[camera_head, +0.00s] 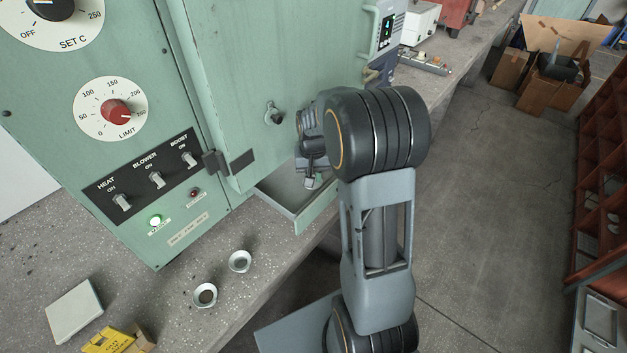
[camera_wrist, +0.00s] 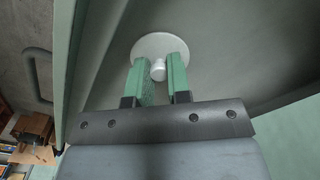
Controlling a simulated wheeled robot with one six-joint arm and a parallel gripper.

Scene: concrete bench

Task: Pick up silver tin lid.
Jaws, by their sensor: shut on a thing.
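The silver tin lid (camera_wrist: 157,43) shows in the wrist view as a pale round disc with a small knob at its centre. My gripper (camera_wrist: 158,66) has its two green fingers on either side of the knob and is shut on it. The lid is near a grey-green inner surface; I cannot tell whether it touches it. In the head view my gripper (camera_head: 312,178) is low beside the green oven cabinet, over an open tray-like part; the lid cannot be made out there.
The green cabinet door (camera_head: 275,70) stands close to my arm. Two small metal cups (camera_head: 205,294) (camera_head: 240,261), a pale block (camera_head: 74,311) and a yellow box (camera_head: 108,340) sit on the concrete bench. The floor to the right is clear, with cardboard boxes (camera_head: 545,75) farther back.

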